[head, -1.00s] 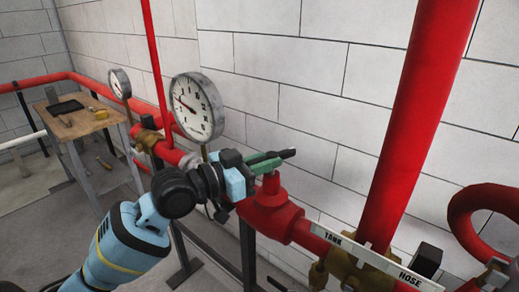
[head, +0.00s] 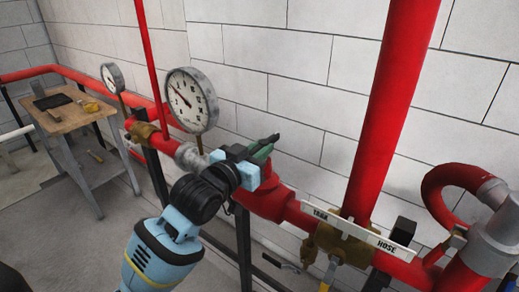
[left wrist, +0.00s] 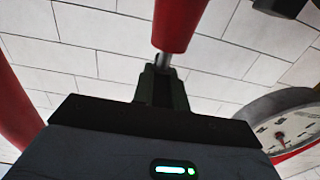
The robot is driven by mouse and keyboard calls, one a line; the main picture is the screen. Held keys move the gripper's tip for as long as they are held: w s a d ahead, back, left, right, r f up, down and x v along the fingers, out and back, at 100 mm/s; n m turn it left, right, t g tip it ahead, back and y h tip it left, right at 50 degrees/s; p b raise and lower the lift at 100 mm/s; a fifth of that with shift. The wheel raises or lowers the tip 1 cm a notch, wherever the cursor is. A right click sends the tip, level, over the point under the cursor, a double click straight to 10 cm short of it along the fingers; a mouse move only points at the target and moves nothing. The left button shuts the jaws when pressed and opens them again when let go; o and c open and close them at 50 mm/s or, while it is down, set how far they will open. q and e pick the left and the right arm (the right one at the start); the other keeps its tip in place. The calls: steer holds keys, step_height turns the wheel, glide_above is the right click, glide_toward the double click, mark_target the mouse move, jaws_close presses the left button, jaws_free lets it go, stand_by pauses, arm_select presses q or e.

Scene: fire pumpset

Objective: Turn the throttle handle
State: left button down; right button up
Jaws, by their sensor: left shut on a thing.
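The throttle handle (head: 261,154) appears in the head view as a short green lever on top of a red valve body (head: 264,198) in the pipe run. My left gripper (head: 259,150) is at the handle and shut on it. A dark tip points up and right, towards the wall; I cannot tell whether it is finger or handle. In the left wrist view the gripper's fingers (left wrist: 161,92) reach up to a grey stem (left wrist: 167,60) below a red part (left wrist: 178,25). The grip itself is partly hidden. My right gripper is not in view.
A large round gauge (head: 191,99) stands just left of my gripper, with a smaller gauge (head: 113,77) behind. A thick red vertical pipe (head: 393,90) and a TANK/HOSE plate (head: 346,228) are to the right. A small table (head: 65,118) is far left.

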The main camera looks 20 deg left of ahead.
arm_select(q)
steer(key=c, duration=1.4)
jaws_free()
steer(key=v, duration=0.8)
steer(key=shift+w+f, duration=0.1)
